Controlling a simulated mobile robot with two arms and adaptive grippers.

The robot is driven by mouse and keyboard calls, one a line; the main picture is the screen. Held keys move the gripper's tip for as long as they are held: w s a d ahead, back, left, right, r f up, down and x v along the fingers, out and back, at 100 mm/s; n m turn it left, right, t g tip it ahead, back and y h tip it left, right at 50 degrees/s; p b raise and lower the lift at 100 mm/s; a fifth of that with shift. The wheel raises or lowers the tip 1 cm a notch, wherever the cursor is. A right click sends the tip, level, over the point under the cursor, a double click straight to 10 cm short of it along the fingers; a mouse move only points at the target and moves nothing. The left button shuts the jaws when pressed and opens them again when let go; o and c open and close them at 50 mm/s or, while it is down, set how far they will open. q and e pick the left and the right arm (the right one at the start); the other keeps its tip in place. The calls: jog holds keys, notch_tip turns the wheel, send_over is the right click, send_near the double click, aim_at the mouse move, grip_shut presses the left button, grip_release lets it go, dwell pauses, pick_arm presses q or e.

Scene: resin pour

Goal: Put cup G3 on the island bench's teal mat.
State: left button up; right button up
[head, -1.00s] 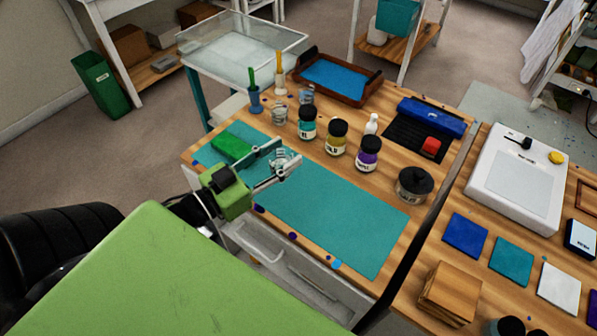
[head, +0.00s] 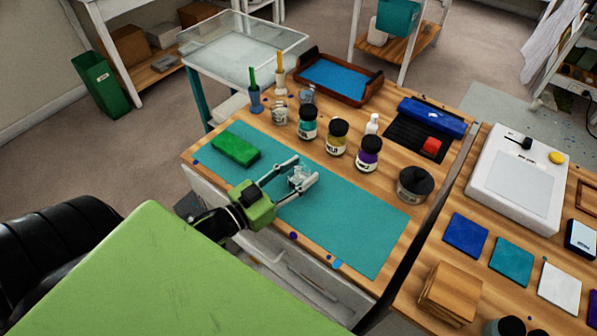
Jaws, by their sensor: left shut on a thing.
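The teal mat (head: 350,220) lies along the front of the wooden bench. My left gripper (head: 300,177) is over the mat, shut on a small clear cup (head: 297,174). The cup looks upright; I cannot tell whether its base touches the mat, and no label on it is readable. The fingers hide part of its sides. My right gripper is not in view.
A green block (head: 235,149) lies on the mat's left part. Behind stand another clear cup (head: 280,113), a teal jar (head: 307,124), a yellow jar (head: 337,137) and a purple jar (head: 368,154). The mat's right part is clear.

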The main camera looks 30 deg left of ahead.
pick_arm(q)
jog(key=o, duration=0.9)
jog(key=shift+f, duration=0.1)
jog(key=shift+s+a, duration=0.1)
jog(key=shift+s, duration=0.2)
jog(key=b+v, duration=0.1)
jog(key=v, duration=1)
jog(key=shift+s+a+b, duration=0.1)
jog(key=shift+s+b, duration=0.1)
jog(key=shift+b, duration=0.1)
jog(key=shift+s, duration=0.1)
